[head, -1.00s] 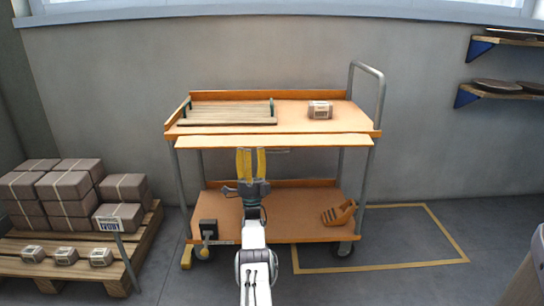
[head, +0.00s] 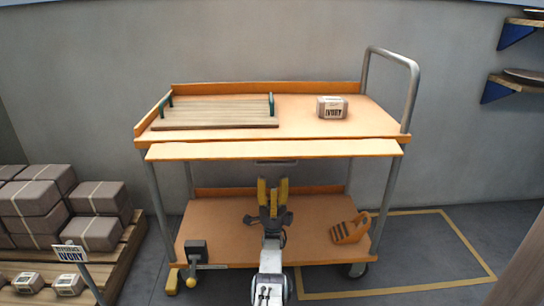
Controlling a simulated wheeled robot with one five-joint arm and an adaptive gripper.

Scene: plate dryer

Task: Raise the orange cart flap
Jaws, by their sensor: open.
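The orange cart (head: 330,228) stands straight ahead against the wall in the head view. Its flap (head: 220,151) is a long, pale orange board along the front edge of the top shelf, seen as a narrow strip. A small grey handle or bar (head: 275,162) shows just under the flap's middle. My gripper (head: 273,182) is open, its yellow fingers pointing toward the cart just below that bar. It appears apart from the flap and holds nothing. How far it is from the flap in depth I cannot tell.
A slatted wooden rack (head: 215,113) and an ivory-labelled package (head: 332,107) sit on the top shelf. An orange striped object (head: 350,229) lies on the lower shelf. Wrapped bricks (head: 92,232) are stacked on a pallet at left. Floor right of the cart is clear inside yellow tape (head: 452,225).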

